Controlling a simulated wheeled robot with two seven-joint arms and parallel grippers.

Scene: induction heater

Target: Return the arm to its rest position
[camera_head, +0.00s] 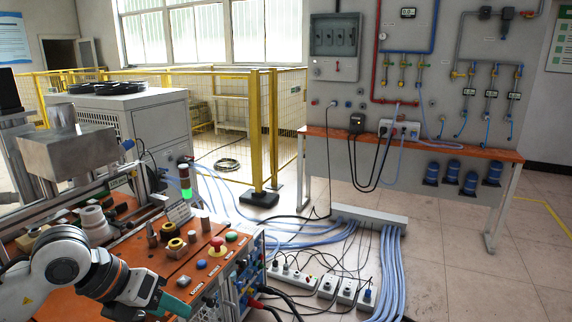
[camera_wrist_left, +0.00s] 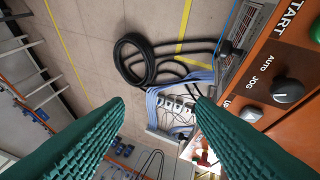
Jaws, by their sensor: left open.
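My left arm (camera_head: 75,268) comes in from the left in the head view, low over the orange-topped machine bench. Its gripper (camera_head: 150,300) is near the front edge of the bench, by the control buttons. In the left wrist view the two green ribbed fingers (camera_wrist_left: 158,105) stand wide apart with nothing between them. Beyond them are the floor, black hose and cables. The panel with the START label and the AUTO/JOG knob (camera_wrist_left: 288,90) lies to the right of the fingers, apart from them. My right gripper is not in view.
The bench top (camera_head: 150,255) carries a red emergency button (camera_head: 217,245), a green-lit signal lamp (camera_head: 186,182) and brass-coloured parts (camera_head: 168,231). A metal block (camera_head: 68,152) stands behind. Blue hoses (camera_head: 300,240) and power strips (camera_head: 327,287) lie on the floor to the right. Open floor (camera_head: 470,275) is at far right.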

